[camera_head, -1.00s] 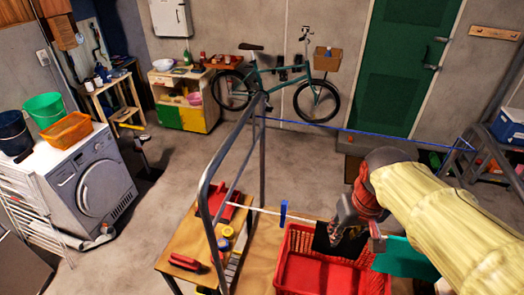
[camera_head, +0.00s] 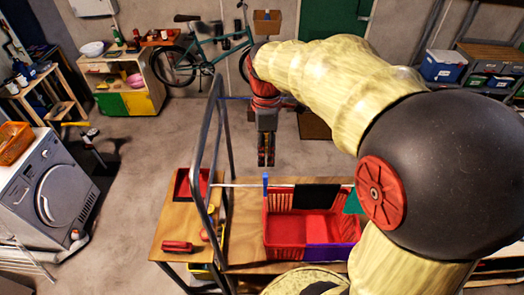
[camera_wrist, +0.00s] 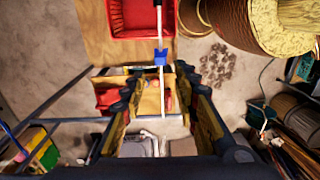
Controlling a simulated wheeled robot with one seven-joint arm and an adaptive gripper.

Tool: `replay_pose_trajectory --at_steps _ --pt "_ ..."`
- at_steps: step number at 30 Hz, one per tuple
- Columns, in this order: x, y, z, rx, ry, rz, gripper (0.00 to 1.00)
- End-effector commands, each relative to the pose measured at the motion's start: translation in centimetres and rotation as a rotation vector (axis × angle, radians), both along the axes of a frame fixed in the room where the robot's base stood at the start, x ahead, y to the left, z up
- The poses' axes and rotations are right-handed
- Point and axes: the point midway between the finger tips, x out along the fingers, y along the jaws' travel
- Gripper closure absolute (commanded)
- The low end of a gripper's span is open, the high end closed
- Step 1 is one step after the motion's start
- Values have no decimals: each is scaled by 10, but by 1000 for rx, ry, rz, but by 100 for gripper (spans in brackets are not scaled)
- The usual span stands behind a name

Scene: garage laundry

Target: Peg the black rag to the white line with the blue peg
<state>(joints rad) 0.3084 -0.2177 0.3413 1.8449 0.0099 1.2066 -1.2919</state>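The black rag (camera_head: 312,198) hangs over the white line (camera_head: 340,185) above a red basket. The blue peg (camera_head: 265,180) sits on the line to the left of the rag, apart from it. It also shows in the wrist view (camera_wrist: 160,57), on the white line ahead of the fingers. My gripper (camera_head: 266,163) points down, just above the peg in the head view, and is clear of the rag. In the wrist view its two fingers (camera_wrist: 162,100) stand wide apart with nothing held between them. The rag is not clearly seen in the wrist view.
The red basket (camera_head: 284,237) stands on the wooden bench, with something purple (camera_head: 330,250) at its front. A green cloth (camera_head: 352,204) is at the rag's right. A grey metal frame (camera_head: 203,170) rises left of the peg.

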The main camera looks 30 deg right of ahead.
Motion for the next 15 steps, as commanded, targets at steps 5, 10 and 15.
replay_pose_trajectory --at_steps 5,10,15 --pt "0 0 -9 0 0 -1 70" --pt "0 1 -24 -1 -1 -2 70" --pt "-1 1 -43 0 0 -3 70"
